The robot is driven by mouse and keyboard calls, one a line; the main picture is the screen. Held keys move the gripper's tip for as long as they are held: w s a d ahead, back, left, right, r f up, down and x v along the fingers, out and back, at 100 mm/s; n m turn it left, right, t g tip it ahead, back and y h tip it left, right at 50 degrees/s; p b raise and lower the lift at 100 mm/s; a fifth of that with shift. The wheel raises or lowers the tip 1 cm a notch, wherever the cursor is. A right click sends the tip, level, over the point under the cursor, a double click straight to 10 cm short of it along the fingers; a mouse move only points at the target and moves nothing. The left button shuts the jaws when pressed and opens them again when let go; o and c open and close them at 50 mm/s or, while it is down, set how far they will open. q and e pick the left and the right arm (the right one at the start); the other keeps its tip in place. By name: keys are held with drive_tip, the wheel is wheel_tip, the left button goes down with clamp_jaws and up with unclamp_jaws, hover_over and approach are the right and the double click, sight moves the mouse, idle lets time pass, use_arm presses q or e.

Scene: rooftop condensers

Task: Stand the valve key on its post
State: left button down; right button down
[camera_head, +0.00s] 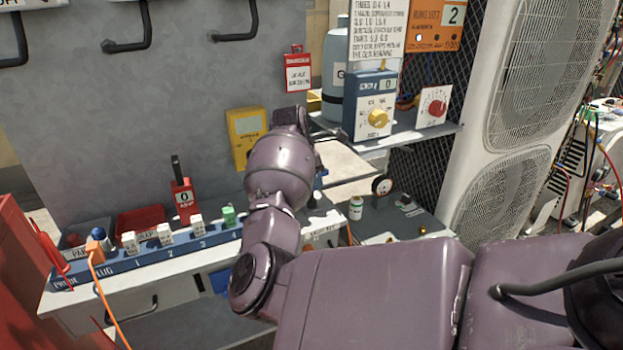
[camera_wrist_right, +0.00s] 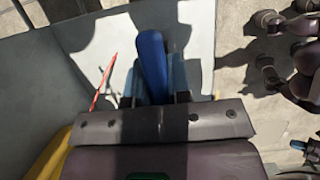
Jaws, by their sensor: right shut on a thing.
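My right gripper (camera_wrist_right: 156,80) is shut on a blue handle-like thing (camera_wrist_right: 151,50) in the right wrist view, which I take to be the valve key. It stands out between the two fingers, slightly tilted, over a pale grey surface. In the head view my purple right wrist and forearm cover the fingers; only a small blue bit (camera_head: 318,183) shows beside the wrist. I cannot make out the key's far end or which thing is its post. My left gripper is not clearly in either view.
A blue numbered rack (camera_head: 150,255) with white blocks and a green one (camera_head: 229,215) lies left of my arm. A red tagged device (camera_head: 183,198) stands behind it. A yellow box (camera_head: 246,133) is on the grey wall.

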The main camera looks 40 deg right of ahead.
drive_tip(key=c, duration=1)
unclamp_jaws()
drive_tip(key=p+v, duration=0.1)
drive_tip(key=v, duration=0.8)
drive_tip(key=shift+a+r, duration=0.1)
drive_tip(key=shift+r, duration=0.15)
drive_tip(key=shift+w+a+r, duration=0.1)
drive_tip(key=shift+a+r, duration=0.15)
drive_tip(key=shift+r, duration=0.35)
